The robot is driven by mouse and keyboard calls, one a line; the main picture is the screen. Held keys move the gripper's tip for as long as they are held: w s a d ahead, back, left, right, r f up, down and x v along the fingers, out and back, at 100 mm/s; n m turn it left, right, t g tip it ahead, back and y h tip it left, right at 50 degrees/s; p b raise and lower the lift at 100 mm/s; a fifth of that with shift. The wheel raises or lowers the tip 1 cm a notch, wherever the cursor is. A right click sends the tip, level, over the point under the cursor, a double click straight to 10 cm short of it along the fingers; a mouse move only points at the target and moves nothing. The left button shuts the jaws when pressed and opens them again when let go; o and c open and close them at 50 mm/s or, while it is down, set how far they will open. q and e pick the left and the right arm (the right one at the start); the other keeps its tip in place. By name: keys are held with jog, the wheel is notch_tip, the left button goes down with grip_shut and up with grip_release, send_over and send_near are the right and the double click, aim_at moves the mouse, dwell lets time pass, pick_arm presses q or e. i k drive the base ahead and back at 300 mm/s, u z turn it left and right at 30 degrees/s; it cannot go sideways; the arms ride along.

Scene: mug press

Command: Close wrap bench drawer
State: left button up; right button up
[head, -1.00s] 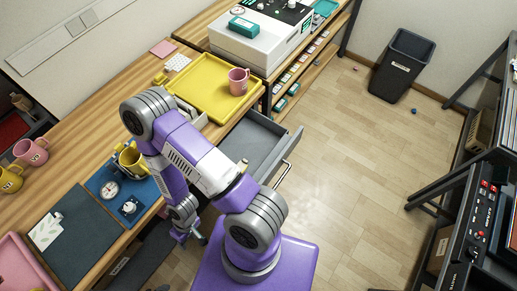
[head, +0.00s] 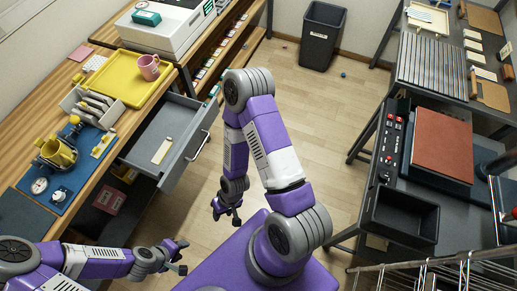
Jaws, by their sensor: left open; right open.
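The wrap bench drawer (head: 183,118) is pulled out from the wooden bench (head: 40,101), a grey open box with a pale strip (head: 162,151) inside. Its bar handle (head: 198,146) faces right, toward the open floor. My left gripper (head: 179,259) is open and empty at the lower left, below the drawer in the picture. My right gripper (head: 229,217) is open, pointing down, below and right of the handle and apart from it. The handle and drawer front are not covered by my arms.
On the bench are a yellow tray (head: 128,83) with a pink mug (head: 149,66), a blue mat (head: 77,184) and a yellow mug fixture (head: 56,152). A black bin (head: 322,36) stands at the back. A press (head: 441,147) stands at right. Floor (head: 305,120) beside the drawer is clear.

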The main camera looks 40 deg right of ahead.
aim_at(186, 121)
jog(key=z, duration=0.55)
jog(key=i, duration=0.45)
jog(key=z, duration=0.1)
jog(key=k, duration=0.5)
jog(key=u, duration=0.85)
jog(key=i, duration=0.5)
jog(key=z, duration=0.15)
